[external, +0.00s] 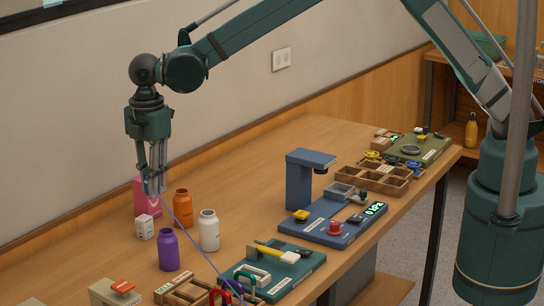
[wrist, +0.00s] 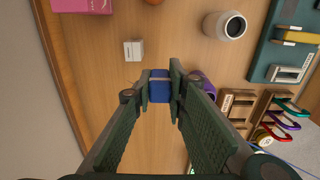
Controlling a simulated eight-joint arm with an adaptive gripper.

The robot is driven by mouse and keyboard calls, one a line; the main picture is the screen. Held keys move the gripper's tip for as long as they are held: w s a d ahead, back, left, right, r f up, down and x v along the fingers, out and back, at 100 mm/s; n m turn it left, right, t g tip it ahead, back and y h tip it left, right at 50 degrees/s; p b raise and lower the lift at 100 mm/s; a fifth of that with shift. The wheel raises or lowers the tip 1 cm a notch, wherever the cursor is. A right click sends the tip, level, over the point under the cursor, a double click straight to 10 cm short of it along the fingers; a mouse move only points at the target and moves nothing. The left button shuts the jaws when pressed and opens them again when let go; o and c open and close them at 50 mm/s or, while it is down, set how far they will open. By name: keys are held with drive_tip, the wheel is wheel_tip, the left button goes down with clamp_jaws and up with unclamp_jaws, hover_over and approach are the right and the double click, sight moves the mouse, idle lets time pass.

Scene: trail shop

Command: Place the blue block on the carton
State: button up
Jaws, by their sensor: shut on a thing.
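My gripper (wrist: 160,90) is shut on a blue block (wrist: 160,86), which sits between the two fingertips with a pale band across it. In the external view my gripper (external: 154,185) points down at the left of the table; the block is hard to make out there. A small white carton (wrist: 133,50) with a printed label stands just above and left of the block in the wrist view, and it also shows in the external view (external: 145,227). A larger pink box (external: 147,196) stands behind it. I cannot tell the block's exact height above the table.
An orange bottle (external: 183,208), a white bottle (external: 209,231) and a purple bottle (external: 168,250) stand close to the right. A thin blue line runs from near my gripper to the lower right. Wooden trays (wrist: 238,104) and a teal board (wrist: 268,55) lie beyond.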

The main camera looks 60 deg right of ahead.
drive_tip(key=w+d+r, duration=0.1)
drive_tip(key=w, duration=0.4)
drive_tip(key=shift+w+d+r, duration=0.2)
drive_tip(key=shift+w+d, duration=0.05)
drive_tip(key=shift+w, duration=0.15)
hover_over(144, 218)
drive_tip(key=shift+w+f+p, duration=0.15)
drive_tip(key=shift+f+p, duration=0.25)
drive_tip(key=shift+f, duration=2.75)
drive_tip(key=shift+f, duration=0.1)
drive_tip(key=shift+f, duration=1.75)
drive_tip(key=shift+f, duration=0.15)
drive_tip(key=o, duration=0.8)
